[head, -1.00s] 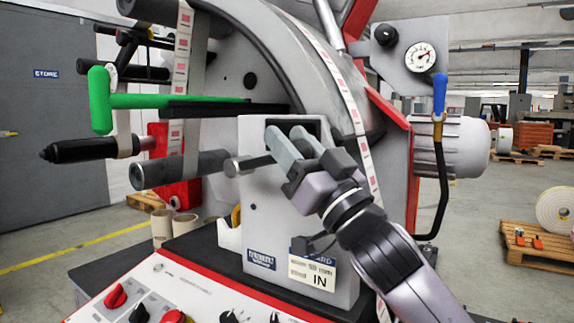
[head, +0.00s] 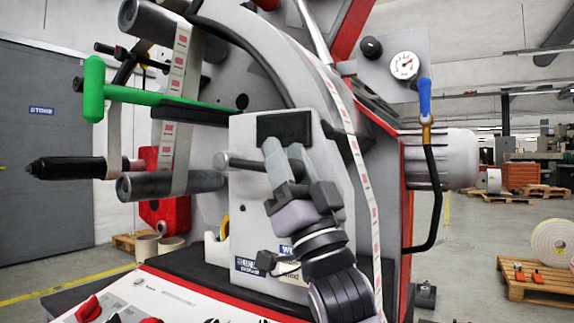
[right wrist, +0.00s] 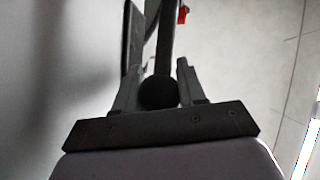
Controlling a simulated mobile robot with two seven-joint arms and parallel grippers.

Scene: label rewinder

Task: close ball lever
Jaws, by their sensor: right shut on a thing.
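The ball lever's dark round ball (right wrist: 158,93) sits between the two fingers of my right gripper (right wrist: 159,68) in the right wrist view, with a dark bar running up beyond it. In the head view, my right gripper (head: 284,152) is in front of the light grey housing of the rewinder, just below a dark rectangular panel (head: 285,128). My left gripper is not in view.
A green handle (head: 94,90) and rollers stand at left. A blue-handled lever (head: 425,98) and pressure gauge (head: 404,66) are at right. A control panel (head: 150,295) lies below.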

